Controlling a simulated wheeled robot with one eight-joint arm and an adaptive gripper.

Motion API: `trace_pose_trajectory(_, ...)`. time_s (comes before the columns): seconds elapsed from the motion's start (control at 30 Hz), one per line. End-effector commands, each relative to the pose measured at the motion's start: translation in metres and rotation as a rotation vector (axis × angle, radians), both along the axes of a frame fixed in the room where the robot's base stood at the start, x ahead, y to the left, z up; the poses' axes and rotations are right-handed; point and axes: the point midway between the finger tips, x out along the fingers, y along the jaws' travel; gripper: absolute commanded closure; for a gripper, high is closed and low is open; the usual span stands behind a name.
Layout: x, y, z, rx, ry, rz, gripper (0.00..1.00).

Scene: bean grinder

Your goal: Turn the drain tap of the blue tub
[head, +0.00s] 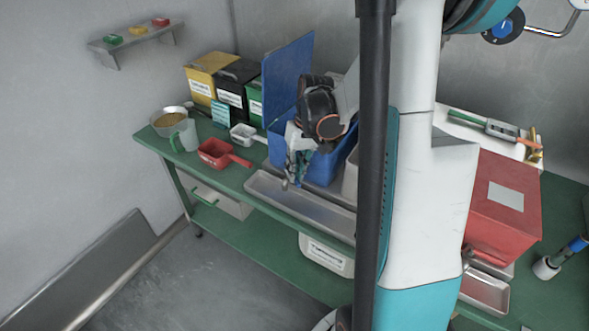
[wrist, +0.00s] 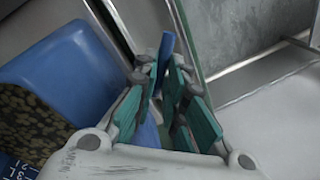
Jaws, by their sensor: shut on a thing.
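The blue tub (head: 323,168) stands on the green bench in the head view, partly hidden by my arm. Its blue wall (wrist: 75,70) fills the left of the wrist view. My gripper (head: 290,178) is low at the tub's front left, above the steel tray. In the wrist view my gripper (wrist: 168,75) has its teal finger pads closed around a narrow blue piece, which looks like the handle of the drain tap (wrist: 166,48). The tap's body and spout are hidden behind the fingers.
A long steel tray (head: 265,186) lies along the bench's front edge. A red scoop (head: 211,154), a white scoop (head: 243,134) and a pale green mug (head: 184,136) stand to the left. An upright blue panel (head: 287,75) rises behind. A red box (head: 505,190) stands right.

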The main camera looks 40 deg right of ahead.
Motion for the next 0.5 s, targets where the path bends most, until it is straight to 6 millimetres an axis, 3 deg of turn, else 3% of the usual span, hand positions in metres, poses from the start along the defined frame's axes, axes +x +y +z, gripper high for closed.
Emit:
trace_pose_trajectory(0.37, 0.0001, -0.0003, 0.0001, 0.000, 0.000, 0.003, 1.00)
trace_pose_trajectory(0.4, 0.0001, -0.0003, 0.0001, 0.000, 0.000, 0.003, 0.84)
trace_pose_trajectory(0.47, 0.0001, -0.0003, 0.0001, 0.000, -0.001, 0.003, 0.71)
trace_pose_trajectory(0.5, 0.0001, -0.0003, 0.0001, 0.000, -0.001, 0.003, 0.69)
